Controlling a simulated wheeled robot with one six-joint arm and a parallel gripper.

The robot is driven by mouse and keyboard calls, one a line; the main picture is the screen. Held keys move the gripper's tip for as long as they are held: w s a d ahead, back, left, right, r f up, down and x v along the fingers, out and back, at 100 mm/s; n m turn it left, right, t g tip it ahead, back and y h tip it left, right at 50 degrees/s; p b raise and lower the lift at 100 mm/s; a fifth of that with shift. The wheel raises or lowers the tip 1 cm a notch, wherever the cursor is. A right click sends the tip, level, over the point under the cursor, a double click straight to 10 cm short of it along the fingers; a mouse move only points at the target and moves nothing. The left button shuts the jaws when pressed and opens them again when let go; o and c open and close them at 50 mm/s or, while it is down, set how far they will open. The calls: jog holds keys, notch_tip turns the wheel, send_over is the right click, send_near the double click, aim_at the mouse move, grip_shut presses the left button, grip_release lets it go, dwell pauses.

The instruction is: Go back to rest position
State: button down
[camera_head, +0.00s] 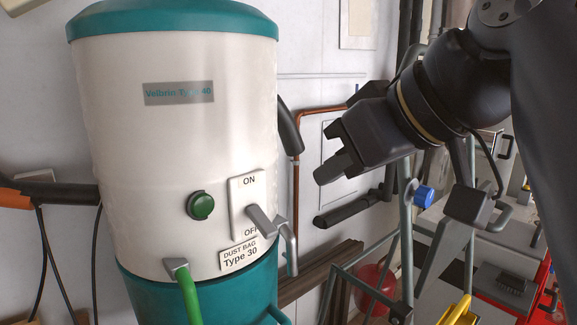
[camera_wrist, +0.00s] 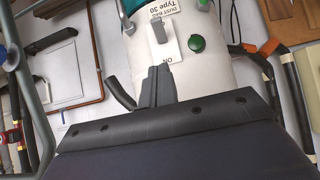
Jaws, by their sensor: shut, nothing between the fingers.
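My gripper (camera_head: 333,168) is in the right half of the head view, pointing left and down, with its fingers together and nothing between them. It also shows in the wrist view (camera_wrist: 158,70), with its fingers in front of the white tank. The tank (camera_head: 130,130), with a teal lid and teal lower part, stands to the left of my gripper. A gap shows between them in the head view. On the tank are a green knob (camera_head: 201,205) and a grey lever (camera_head: 262,222) on an ON/OFF plate (camera_head: 245,190). The lever points down and right, toward OFF.
A green handle (camera_head: 187,290) and a grey bent handle (camera_head: 290,245) stick out from the tank. A copper pipe (camera_head: 296,200) runs on the wall behind. A metal frame with a blue knob (camera_head: 423,197) stands below my arm. Red and yellow items are at lower right.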

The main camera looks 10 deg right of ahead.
jog(key=shift+w+a, duration=0.1)
jog(key=w+a+f, duration=0.4)
jog(key=w+a, duration=0.1)
jog(key=w, duration=0.3)
jog(key=shift+a+f, duration=0.2)
jog(key=shift+f, duration=0.2)
jog(key=shift+w+r, duration=0.1)
